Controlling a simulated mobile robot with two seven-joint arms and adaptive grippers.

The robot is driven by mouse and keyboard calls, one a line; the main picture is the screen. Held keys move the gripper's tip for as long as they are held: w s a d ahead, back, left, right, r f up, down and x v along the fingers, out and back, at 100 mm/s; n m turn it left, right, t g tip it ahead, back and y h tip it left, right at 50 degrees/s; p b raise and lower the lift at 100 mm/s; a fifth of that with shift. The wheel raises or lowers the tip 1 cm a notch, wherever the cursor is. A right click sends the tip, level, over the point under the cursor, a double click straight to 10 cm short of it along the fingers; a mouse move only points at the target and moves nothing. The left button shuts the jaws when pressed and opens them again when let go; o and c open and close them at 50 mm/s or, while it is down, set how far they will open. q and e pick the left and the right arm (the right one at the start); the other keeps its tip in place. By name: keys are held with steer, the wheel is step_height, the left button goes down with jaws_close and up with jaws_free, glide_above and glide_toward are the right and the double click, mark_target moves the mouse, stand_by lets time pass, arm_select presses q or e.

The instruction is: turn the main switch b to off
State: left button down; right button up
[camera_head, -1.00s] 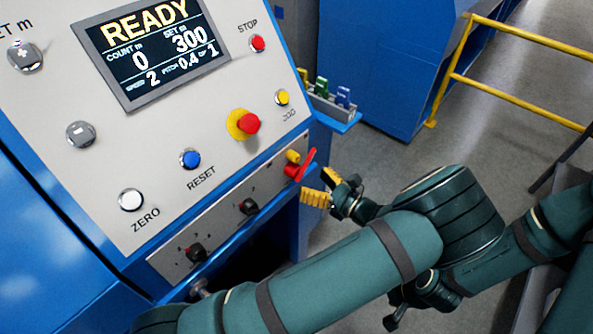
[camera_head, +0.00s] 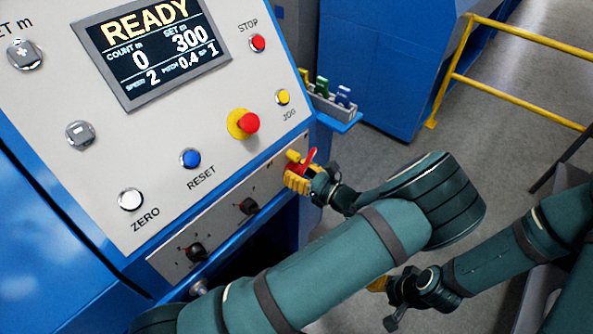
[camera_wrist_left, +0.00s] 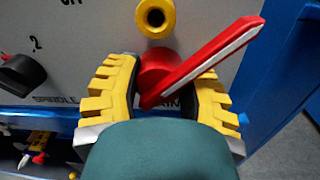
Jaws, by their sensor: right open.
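The main switch (camera_head: 311,157) is a red rotary handle at the right end of the lower panel strip. In the left wrist view the red handle (camera_wrist_left: 215,55) slants up to the right from its round red hub, below a yellow ring-shaped part (camera_wrist_left: 155,18). My left gripper (camera_head: 298,178) is at the switch, its yellow fingers on either side of the hub. It looks open around the hub; contact is not clear. The label under the switch is partly hidden. My right gripper (camera_head: 384,286) is open, low and away from the panel, partly hidden by my left arm.
Two black knobs (camera_head: 249,206) (camera_head: 195,251) sit left on the same strip. A red stop-type button on a yellow base (camera_head: 246,123) is above the switch. A small tray (camera_head: 335,110) juts out at the right. A yellow railing (camera_head: 520,95) stands behind; floor lies between.

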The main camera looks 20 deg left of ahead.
arm_select(q)
steer(key=shift+n, duration=0.3)
steer(key=n, duration=0.2)
steer(key=shift+n, duration=0.3)
steer(key=shift+n+b, duration=0.35)
steer(key=shift+n, duration=1.45)
steer(key=shift+c, duration=2.1)
jaws_free()
steer(key=v, duration=1.2)
steer(key=shift+r, duration=0.2)
